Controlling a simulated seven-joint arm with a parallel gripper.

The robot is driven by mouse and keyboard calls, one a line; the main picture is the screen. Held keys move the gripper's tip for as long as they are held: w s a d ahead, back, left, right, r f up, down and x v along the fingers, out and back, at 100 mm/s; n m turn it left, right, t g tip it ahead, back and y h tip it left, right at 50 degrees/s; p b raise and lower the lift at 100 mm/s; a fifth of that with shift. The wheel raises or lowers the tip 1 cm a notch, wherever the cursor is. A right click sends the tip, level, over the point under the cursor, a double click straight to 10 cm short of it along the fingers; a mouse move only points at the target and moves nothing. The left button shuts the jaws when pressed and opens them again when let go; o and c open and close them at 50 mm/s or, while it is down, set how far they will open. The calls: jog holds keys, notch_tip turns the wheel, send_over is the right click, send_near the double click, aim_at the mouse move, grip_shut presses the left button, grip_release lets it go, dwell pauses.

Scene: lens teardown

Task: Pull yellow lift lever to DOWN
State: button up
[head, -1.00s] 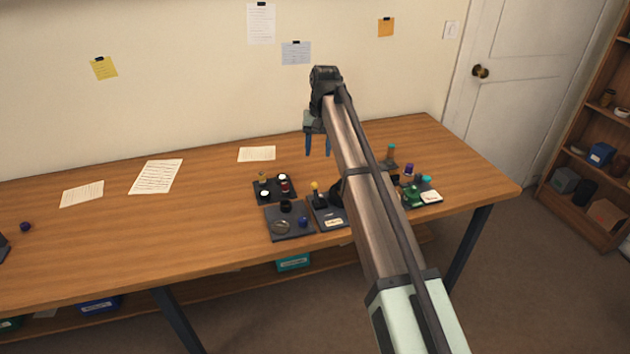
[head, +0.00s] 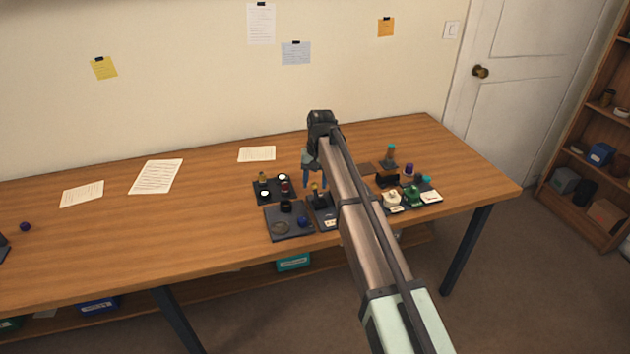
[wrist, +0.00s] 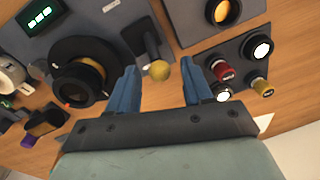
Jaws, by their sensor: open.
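The yellow lift lever is a black arm with a round yellow knob, on a dark grey base plate (wrist: 120,18). Its knob (wrist: 160,70) shows in the wrist view between the tips of my blue fingers, with space on both sides. In the head view the yellow knob (head: 315,187) shows just right of my fingers, partly beside my arm. My gripper (wrist: 159,72) is open and empty, and it also shows in the head view (head: 306,181) low over the bench. Whether the tips are level with the knob is unclear.
A dark ring with an amber lens (wrist: 88,72) stands left of the lever in the wrist view. A plate with red, white and yellow knobs (wrist: 240,70) lies close to the right finger. A dark tray (head: 290,232) sits left of the lever. The bench's left part is mostly clear.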

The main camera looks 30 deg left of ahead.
grip_shut()
dwell(0.5)
